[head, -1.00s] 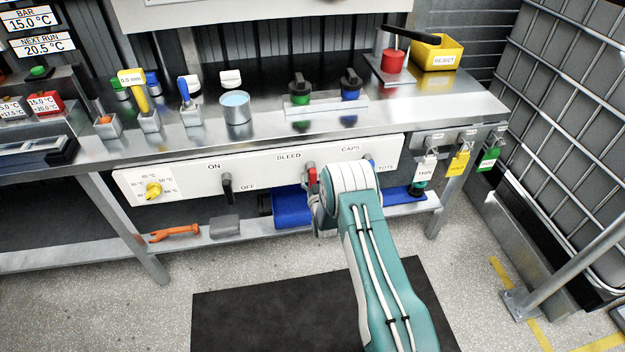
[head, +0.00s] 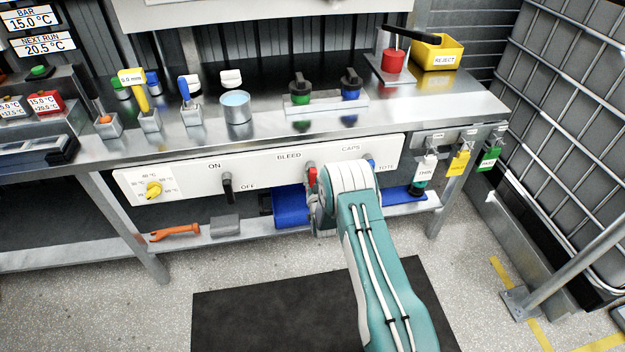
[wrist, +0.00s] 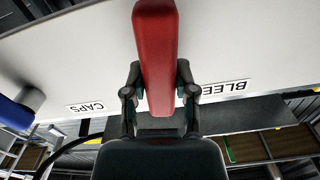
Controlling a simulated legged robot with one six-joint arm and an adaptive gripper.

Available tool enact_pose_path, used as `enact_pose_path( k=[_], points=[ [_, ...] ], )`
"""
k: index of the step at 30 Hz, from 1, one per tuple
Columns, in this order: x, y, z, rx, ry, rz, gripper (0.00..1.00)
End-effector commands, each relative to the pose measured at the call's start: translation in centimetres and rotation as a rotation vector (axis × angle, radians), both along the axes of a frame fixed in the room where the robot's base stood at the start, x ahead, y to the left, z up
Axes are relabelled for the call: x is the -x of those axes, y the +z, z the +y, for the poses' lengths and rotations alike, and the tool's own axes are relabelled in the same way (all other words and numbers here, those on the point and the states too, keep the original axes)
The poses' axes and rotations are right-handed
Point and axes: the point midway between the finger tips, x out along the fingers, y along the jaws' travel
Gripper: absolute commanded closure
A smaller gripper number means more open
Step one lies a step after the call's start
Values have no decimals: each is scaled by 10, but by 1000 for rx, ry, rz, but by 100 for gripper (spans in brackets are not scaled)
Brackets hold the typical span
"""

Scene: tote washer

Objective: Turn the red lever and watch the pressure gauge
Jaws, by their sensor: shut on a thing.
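The red lever (head: 312,175) is on the white front panel (head: 262,163), below the BLEED label and left of CAPS. My arm hides part of it in the head view. In the wrist view the red lever (wrist: 157,50) runs upright through the picture between the fingers of my gripper (wrist: 158,80). The fingers are shut on it, one on each side. The labels BLEED and CAPS appear upside down there.
A black ON/OFF handle (head: 227,188) and a yellow dial (head: 153,189) are left on the panel. A blue lever (head: 371,164) is close right of my wrist.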

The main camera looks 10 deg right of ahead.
Motion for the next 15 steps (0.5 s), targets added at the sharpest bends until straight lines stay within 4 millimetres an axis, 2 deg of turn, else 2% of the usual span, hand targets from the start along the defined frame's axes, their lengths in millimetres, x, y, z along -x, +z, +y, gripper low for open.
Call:
enact_pose_path(
  k=[15],
  points=[
    [-1, 6, 10, -477, 0, -4, 100]
  ],
)
